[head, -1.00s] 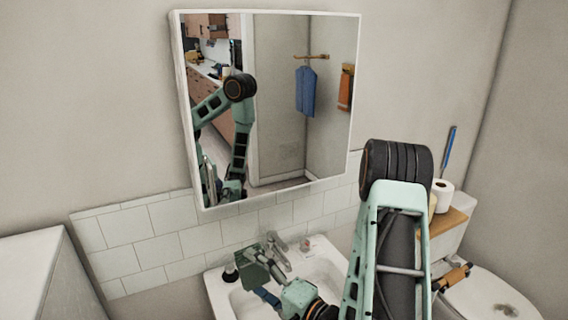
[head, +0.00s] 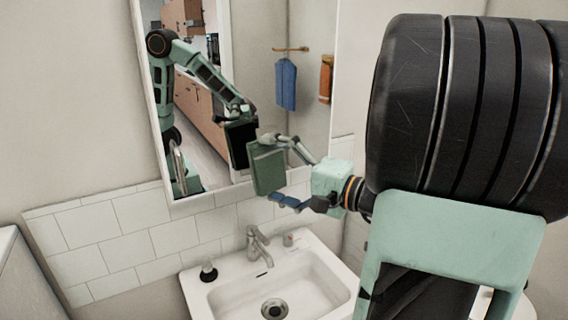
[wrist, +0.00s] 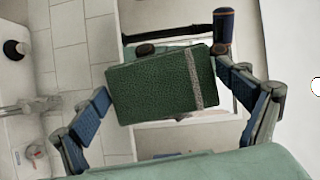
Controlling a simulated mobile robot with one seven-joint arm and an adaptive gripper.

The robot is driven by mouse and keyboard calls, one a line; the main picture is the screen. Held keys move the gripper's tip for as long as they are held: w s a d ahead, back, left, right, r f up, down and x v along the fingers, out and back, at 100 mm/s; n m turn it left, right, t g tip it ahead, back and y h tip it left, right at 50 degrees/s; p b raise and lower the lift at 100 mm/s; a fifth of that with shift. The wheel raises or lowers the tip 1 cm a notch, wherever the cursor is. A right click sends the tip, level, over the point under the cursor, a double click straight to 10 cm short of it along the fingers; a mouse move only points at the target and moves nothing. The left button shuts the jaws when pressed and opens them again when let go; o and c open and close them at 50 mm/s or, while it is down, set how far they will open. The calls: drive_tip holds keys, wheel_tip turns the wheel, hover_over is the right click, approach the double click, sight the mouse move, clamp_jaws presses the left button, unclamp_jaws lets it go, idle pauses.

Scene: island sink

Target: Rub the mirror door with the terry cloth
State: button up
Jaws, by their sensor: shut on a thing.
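The mirror door (head: 252,60) hangs on the wall with a white frame, and my arm is reflected in it. My gripper (head: 277,172) is in front of its lower right part. It is shut on the terry cloth (head: 266,172), a dark green folded rectangle held upright. In the wrist view the cloth (wrist: 155,88) sits between the blue fingers of my gripper (wrist: 162,85), with a pale grey stripe near its right end. The cloth's dark reflection is right beside it in the mirror. I cannot tell whether cloth and glass touch.
A white sink (head: 225,292) is below, with a faucet (head: 257,243) and a dark soap dispenser (head: 208,271). White tiles (head: 125,238) line the wall under the mirror. My large arm link blocks the right side of the head view.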

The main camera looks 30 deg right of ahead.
sight(272, 150)
drive_tip(key=shift+m+h, duration=0.3)
drive_tip(key=r, duration=0.1)
drive_tip(key=s+d+r, duration=0.1)
drive_tip(key=s+r, duration=0.1)
drive_tip(key=r, duration=0.1)
drive_tip(key=shift+s+d+b, duration=0.2)
drive_tip(key=shift+s+b, duration=0.05)
drive_tip(key=shift+b, duration=0.1)
drive_tip(key=shift+d+r, duration=0.1)
drive_tip(key=shift+r, duration=0.15)
drive_tip(key=w+p, duration=0.1)
drive_tip(key=w, duration=0.4)
drive_tip(key=shift+w+p, duration=0.4)
drive_tip(key=shift+w+b, duration=0.5)
drive_tip(key=shift+w, duration=0.5)
drive_tip(key=d+b, duration=0.1)
drive_tip(key=d, duration=0.2)
drive_tip(key=shift+d+f+b, duration=0.1)
drive_tip(key=shift+d+b, duration=0.3)
drive_tip(key=shift+w+b, duration=0.1)
drive_tip(key=shift+b, duration=0.3)
